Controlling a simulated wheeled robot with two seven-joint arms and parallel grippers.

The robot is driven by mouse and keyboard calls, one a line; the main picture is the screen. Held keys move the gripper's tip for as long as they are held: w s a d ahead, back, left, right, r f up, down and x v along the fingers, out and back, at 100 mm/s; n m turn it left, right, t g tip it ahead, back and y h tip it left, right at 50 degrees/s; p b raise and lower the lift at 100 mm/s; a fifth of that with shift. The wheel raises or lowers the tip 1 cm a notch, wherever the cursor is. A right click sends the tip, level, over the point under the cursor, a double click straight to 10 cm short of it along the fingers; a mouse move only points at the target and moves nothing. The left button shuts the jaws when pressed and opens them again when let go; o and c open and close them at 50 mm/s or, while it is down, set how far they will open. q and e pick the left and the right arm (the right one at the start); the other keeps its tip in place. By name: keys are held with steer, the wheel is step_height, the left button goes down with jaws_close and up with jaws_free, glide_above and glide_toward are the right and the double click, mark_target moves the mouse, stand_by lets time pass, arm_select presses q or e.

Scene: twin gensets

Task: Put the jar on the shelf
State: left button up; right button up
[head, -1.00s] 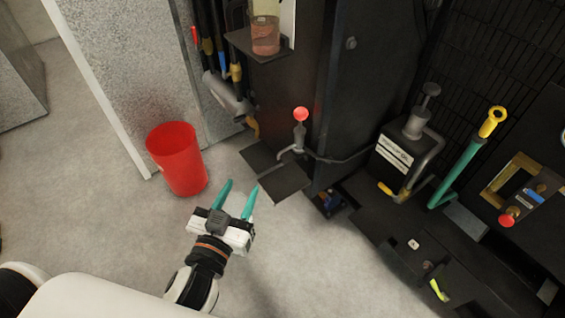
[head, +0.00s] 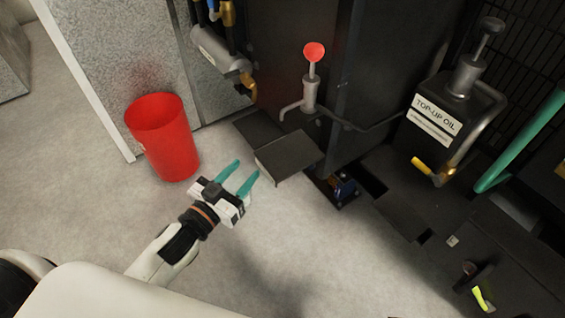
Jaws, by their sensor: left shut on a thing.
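My left gripper (head: 245,178) is low in the middle of the head view, over the pale floor. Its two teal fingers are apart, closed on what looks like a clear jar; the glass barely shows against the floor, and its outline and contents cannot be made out. The fingertips are just left of a dark flat plate (head: 290,155) beside the machine. The small dark shelf bearing a glass of reddish stuff, seen earlier, is outside the view now. My right gripper is not in view.
A red bin (head: 163,140) stands on the floor left of my gripper. A red-topped hand pump (head: 312,80) stands behind the plates. The oil unit (head: 435,118) with its pipes and a teal lever (head: 520,140) are at the right. The floor in front is clear.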

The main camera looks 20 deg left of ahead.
arm_select(q)
steer(key=x, duration=0.6)
steer(key=f+b+x, duration=0.1)
steer(key=x, duration=1.1)
steer(key=shift+d+f+b, duration=0.1)
steer(key=shift+f+b, duration=0.15)
steer(key=shift+b, duration=0.1)
steer(key=shift+s, duration=0.1)
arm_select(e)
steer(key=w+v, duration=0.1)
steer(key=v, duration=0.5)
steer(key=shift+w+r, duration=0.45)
arm_select(q)
steer(key=shift+f, duration=0.1)
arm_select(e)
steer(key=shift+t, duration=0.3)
arm_select(q)
steer(key=o, duration=1)
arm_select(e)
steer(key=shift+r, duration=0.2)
arm_select(q)
steer(key=shift+o, duration=0.2)
